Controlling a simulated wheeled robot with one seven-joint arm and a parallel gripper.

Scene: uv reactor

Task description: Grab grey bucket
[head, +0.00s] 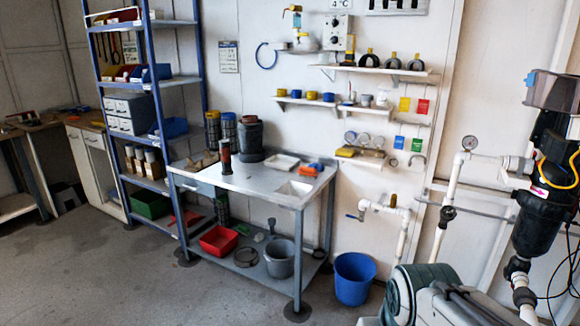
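A grey bucket (280,260) stands upright on the lower shelf of the metal workbench (240,184), right of the shelf's middle. Its open rim faces up, below the bench top and behind the front leg line. The inside of the bucket is mostly hidden by its wall. My gripper cannot be made out in this view, and nothing is seen touching the bucket.
A red bin (219,241) and a grey round dish (246,257) share the lower shelf. A blue bucket (354,279) stands on the floor to the right. The floor (130,285) at front left is clear.

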